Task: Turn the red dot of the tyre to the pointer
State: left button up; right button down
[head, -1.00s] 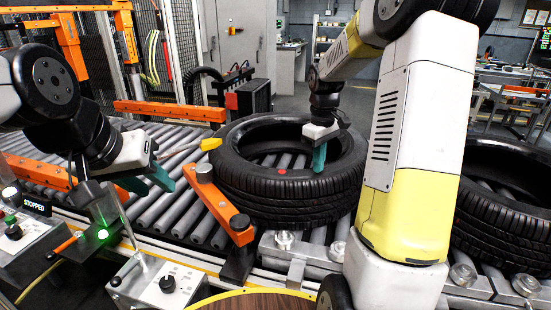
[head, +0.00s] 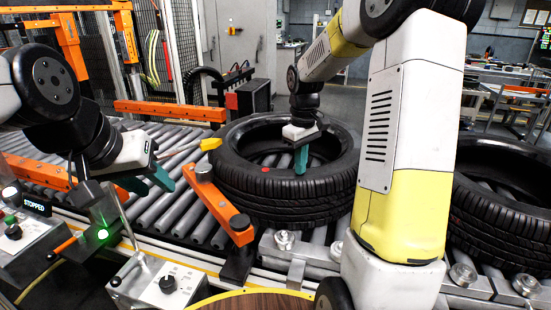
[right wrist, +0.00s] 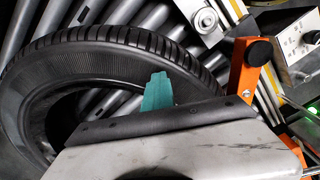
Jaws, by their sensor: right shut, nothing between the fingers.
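The black tyre (head: 290,208) lies flat on the conveyor rollers. Its red dot (head: 265,169) shows on the near part of the upper sidewall. The yellow pointer (head: 210,143) is left of the tyre, and the dot is to its right, apart from it. My right gripper (head: 301,162) is shut and empty, its teal fingers pointing down at the near inner rim of the tyre; contact is hard to tell. The right wrist view shows its finger (right wrist: 158,92) over the tyre sidewall (right wrist: 40,75). My left gripper (head: 148,183) is open and empty above the rollers at left.
An orange arm (head: 225,205) stands close to the tyre's left side. A second tyre (head: 500,205) lies at right, partly behind my right arm. A control box with a black knob (head: 168,285) is in front. A sign (head: 37,205) reads STOPPED beside a green light (head: 103,234).

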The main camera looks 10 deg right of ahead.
aim_at(243, 165)
jog(key=shift+w+a, duration=0.25)
jog(key=shift+a, duration=1.15)
jog(key=shift+w+a, duration=0.2)
jog(key=shift+a, duration=1.15)
jog(key=shift+w+a+f, duration=0.15)
jog(key=shift+w+a, duration=0.05)
jog(key=shift+a, duration=0.4)
jog(key=shift+w+a+f, duration=0.15)
jog(key=shift+w+a, duration=0.05)
jog(key=shift+a, duration=0.4)
jog(key=shift+w+a, duration=0.35)
jog(key=shift+a, duration=0.45)
jog(key=shift+w+a+r, duration=0.1)
jog(key=shift+w+a, duration=0.55)
jog(key=shift+a, duration=0.25)
jog(key=shift+w+a, duration=0.6)
jog(key=shift+a, duration=0.25)
jog(key=shift+w+a+r, duration=0.1)
jog(key=shift+w+a, duration=0.55)
jog(key=shift+a, duration=0.25)
jog(key=shift+w+a+f, duration=0.3)
jog(key=shift+w+a, duration=0.45)
jog(key=shift+a, duration=0.05)
notch_tip(243, 165, up, 7)
jog(key=shift+w+r, duration=0.15)
jog(key=shift+r, duration=0.55)
jog(key=shift+d+r, duration=0.1)
